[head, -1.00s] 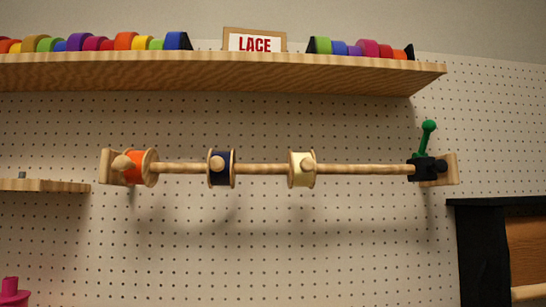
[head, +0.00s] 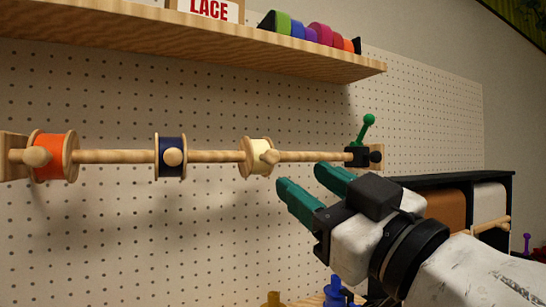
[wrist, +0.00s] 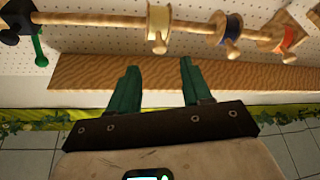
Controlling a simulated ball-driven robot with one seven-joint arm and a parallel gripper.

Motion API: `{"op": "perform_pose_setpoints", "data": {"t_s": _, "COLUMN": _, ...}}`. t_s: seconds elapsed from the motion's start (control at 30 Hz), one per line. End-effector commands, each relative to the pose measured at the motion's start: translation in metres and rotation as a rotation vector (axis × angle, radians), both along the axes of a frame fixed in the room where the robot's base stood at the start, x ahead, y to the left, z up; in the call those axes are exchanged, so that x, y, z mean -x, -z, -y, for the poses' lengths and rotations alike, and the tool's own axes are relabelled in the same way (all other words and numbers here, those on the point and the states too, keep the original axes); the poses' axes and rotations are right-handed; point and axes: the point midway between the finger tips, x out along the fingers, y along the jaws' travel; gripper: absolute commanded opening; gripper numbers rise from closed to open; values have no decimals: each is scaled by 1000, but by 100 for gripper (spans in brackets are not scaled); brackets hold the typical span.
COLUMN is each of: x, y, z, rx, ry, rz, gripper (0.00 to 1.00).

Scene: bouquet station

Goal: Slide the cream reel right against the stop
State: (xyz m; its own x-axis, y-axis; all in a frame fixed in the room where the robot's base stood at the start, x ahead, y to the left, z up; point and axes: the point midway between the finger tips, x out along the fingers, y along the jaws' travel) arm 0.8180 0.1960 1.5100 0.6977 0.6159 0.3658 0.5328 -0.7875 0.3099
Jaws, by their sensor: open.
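The cream reel (head: 261,150) hangs on a horizontal wooden rod, its round wooden knob facing out. Bare rod lies between it and the black stop (head: 357,156) with the green lever (head: 368,122) at the rod's right end. My gripper (head: 304,177) is open and empty, its teal fingers below and to the right of the cream reel, apart from it. In the wrist view, the scene appears flipped: the cream reel (wrist: 159,20) is above my fingertips (wrist: 158,66), and the stop (wrist: 17,22) is at the left.
A navy reel (head: 171,157) and an orange reel (head: 53,157) sit farther left on the rod. A wooden shelf (head: 200,42) with a LACE sign and coloured rolls runs above. A black cubby (head: 455,182) stands at the right. Pegboard is behind.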

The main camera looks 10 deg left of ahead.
Motion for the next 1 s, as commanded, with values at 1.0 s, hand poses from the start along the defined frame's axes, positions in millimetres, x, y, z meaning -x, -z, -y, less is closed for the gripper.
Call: {"op": "perform_pose_setpoints", "data": {"t_s": 1.0, "x": -55, "y": -28, "z": -47, "rx": 0, "ry": 1, "rz": -2, "gripper": 34}}
